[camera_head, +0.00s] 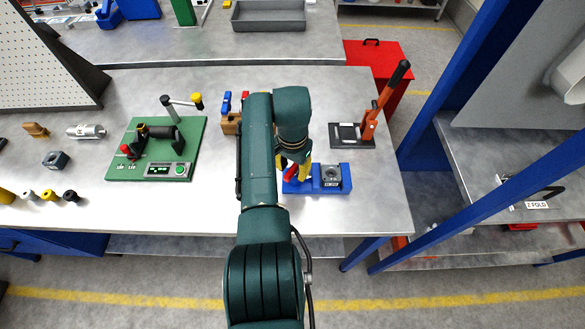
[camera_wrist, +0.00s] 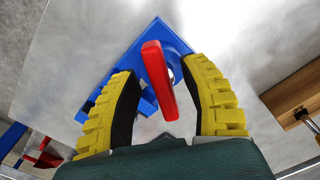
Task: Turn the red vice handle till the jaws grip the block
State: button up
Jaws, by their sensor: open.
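The blue vice (camera_head: 338,188) sits near the front right of the steel bench, with a dark grey block (camera_head: 331,177) at its right end. The red vice handle (camera_head: 291,172) is at its left end, partly covered by my gripper (camera_head: 295,165). In the wrist view, the red handle (camera_wrist: 159,80) is a bar lying between the two yellow fingers of my gripper (camera_wrist: 160,70). The fingers are open, with gaps showing on both sides of the bar. The blue vice body (camera_wrist: 168,38) shows behind it. The block and the jaw gap are not clear in the wrist view.
An orange-handled lever press (camera_head: 370,125) stands right of and behind the vice. A green board with a fixture (camera_head: 195,133) lies to the left. A wooden block (camera_head: 230,126) with coloured tools stands behind my arm. The bench's right edge is close to the vice.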

grip_shut()
jog(key=shift+m, duration=0.7)
jog(key=shift+f, duration=0.1)
grip_release()
